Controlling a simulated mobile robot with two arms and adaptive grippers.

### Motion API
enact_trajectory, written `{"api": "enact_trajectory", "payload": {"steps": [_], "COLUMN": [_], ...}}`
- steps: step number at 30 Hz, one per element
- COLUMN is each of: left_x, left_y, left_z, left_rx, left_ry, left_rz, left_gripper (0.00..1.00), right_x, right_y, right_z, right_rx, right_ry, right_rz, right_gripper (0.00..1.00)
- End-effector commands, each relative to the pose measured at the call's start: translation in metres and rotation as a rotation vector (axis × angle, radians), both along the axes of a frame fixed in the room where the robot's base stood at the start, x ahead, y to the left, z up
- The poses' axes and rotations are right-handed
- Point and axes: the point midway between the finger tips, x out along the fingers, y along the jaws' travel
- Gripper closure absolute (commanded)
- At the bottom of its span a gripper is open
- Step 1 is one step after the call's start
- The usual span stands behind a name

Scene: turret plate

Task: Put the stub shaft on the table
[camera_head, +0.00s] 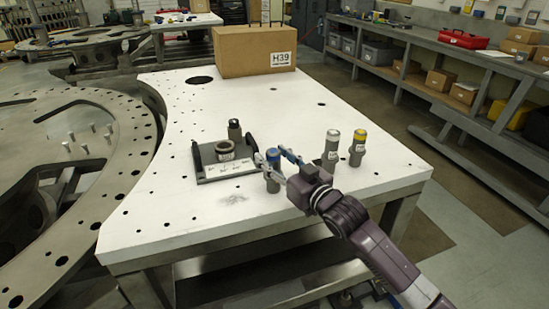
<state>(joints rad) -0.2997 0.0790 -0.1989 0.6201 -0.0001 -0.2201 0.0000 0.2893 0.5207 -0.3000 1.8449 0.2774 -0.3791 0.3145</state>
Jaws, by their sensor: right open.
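Several short upright grey cylindrical parts stand on the white table (215,222); I cannot tell for sure which one is the stub shaft. One with a blue top (273,182) stands just right of a grey fixture plate (232,172). One with a pale top (331,150) and one with a yellow top (357,150) stand side by side further right. My right gripper (271,156) is open, with its fingers at either side of the blue-topped part's upper end. I cannot tell whether they touch it. My left gripper is out of view.
The fixture plate carries a dark ring (225,148), and a dark cylinder (234,130) stands at its back. A cardboard box (254,52) sits at the table's far end. A large steel ring plate (60,190) lies to the left. The table's front left is clear.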

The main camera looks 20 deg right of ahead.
Motion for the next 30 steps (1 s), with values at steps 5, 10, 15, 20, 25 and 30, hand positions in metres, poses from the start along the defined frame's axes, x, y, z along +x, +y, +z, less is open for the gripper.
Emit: {"api": "enact_trajectory", "payload": {"steps": [5, 10, 15, 20, 25, 30], "left_x": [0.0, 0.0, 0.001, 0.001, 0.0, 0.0], "left_y": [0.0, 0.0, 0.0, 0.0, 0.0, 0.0], "left_z": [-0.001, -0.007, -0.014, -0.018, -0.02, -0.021], "left_rx": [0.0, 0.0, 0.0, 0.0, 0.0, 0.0], "left_ry": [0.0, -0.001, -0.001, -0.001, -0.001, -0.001], "left_rz": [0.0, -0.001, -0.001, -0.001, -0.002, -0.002], "left_gripper": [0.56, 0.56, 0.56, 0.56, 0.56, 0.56], "right_x": [-0.007, -0.035, -0.07, -0.095, -0.11, -0.115], "right_y": [-0.003, -0.011, -0.022, -0.029, -0.034, -0.035], "right_z": [0.0, -0.002, -0.002, -0.001, 0.001, 0.002], "right_rx": [0.0, -0.003, -0.001, -0.001, 0.0, 0.001], "right_ry": [0.001, 0.002, 0.003, 0.003, 0.001, 0.0], "right_rz": [-0.001, 0.0, 0.0, 0.0, -0.001, 0.0], "right_gripper": [0.56, 0.56, 0.56, 0.56, 0.56, 0.56]}}
